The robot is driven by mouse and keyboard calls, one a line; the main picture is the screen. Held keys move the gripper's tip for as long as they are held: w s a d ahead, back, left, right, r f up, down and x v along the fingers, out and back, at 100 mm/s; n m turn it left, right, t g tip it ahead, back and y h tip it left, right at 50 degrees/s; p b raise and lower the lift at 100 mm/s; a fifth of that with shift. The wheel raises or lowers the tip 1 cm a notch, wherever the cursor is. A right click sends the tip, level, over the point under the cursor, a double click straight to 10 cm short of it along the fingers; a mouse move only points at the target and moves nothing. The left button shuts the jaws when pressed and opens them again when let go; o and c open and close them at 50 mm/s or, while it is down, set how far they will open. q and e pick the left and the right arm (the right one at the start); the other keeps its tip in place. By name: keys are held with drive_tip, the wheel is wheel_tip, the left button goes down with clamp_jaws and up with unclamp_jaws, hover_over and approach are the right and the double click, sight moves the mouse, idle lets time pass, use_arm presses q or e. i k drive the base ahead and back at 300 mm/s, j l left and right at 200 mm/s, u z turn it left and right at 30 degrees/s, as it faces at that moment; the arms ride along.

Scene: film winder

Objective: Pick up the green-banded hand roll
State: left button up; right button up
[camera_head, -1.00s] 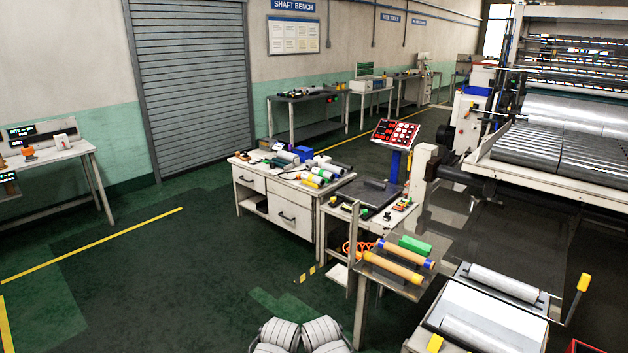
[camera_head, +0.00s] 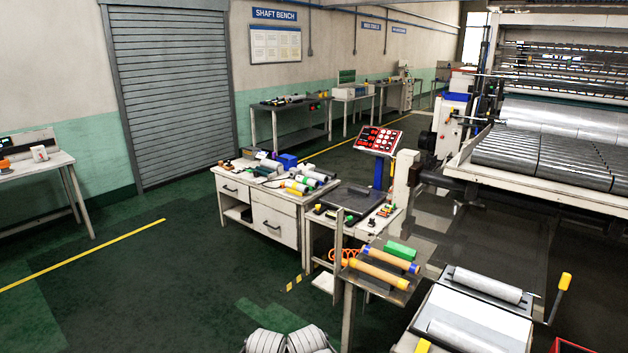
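Several small rolls with coloured ends lie together on the white drawer bench in the middle of the head view. One of them (camera_head: 303,180) shows green near yellow-ended rolls; it is small, and I cannot tell for sure which roll carries the green band. Neither of my grippers shows in this view.
The white drawer bench (camera_head: 275,222) stands mid-floor, with a side table bearing a dark plate (camera_head: 350,199) to its right. Green floor (camera_head: 150,280) is clear on the left.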

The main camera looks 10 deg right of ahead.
sight(305, 181)
drive_tip(key=i+j+u, duration=0.2)
drive_tip(key=i+u, duration=0.15)
drive_tip(key=i, duration=0.5)
drive_tip(key=i+u, duration=0.3)
drive_tip(key=i, duration=0.6)
drive_tip(key=i+z, duration=0.1)
drive_tip(key=i, duration=0.5)
drive_tip(key=i+j+z, duration=0.1)
drive_tip(key=i, duration=0.55)
drive_tip(key=i+j+z, duration=0.15)
drive_tip(key=i, duration=0.45)
drive_tip(key=i+l+z, duration=0.15)
drive_tip(key=i, duration=0.25)
drive_tip(key=i+l+z, duration=0.1)
drive_tip(key=i+l, duration=0.15)
drive_tip(key=i, duration=0.2)
drive_tip(key=i+l+z, duration=0.15)
drive_tip(key=i, duration=0.25)
drive_tip(key=i+l+u, duration=0.1)
drive_tip(key=i+l, duration=0.15)
drive_tip(key=i+l+u, duration=0.1)
drive_tip(key=l, duration=0.3)
drive_tip(key=i+l, duration=0.3)
drive_tip(key=l+u, duration=0.05)
